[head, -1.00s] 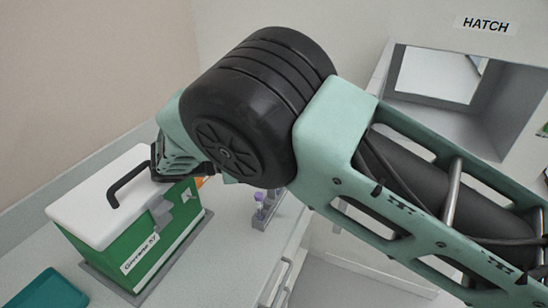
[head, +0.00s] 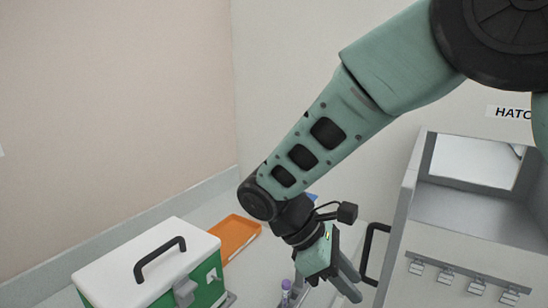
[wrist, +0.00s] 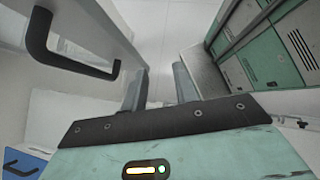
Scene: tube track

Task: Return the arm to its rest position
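My arm reaches down from the upper right in the head view, with the forearm slanting to the lower left. My gripper (head: 345,278) hangs at the lower middle, right of a tube with a purple cap (head: 286,285). In the wrist view my gripper (wrist: 160,88) shows two grey fingers standing apart with nothing between them. The gripper touches nothing that I can make out.
A green box with a white lid (head: 120,262) stands at the lower left, with an orange tray (head: 238,236) behind it. The grey hatch (head: 465,205) is at the right. A dark handle (wrist: 62,55) is close to the gripper in the wrist view.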

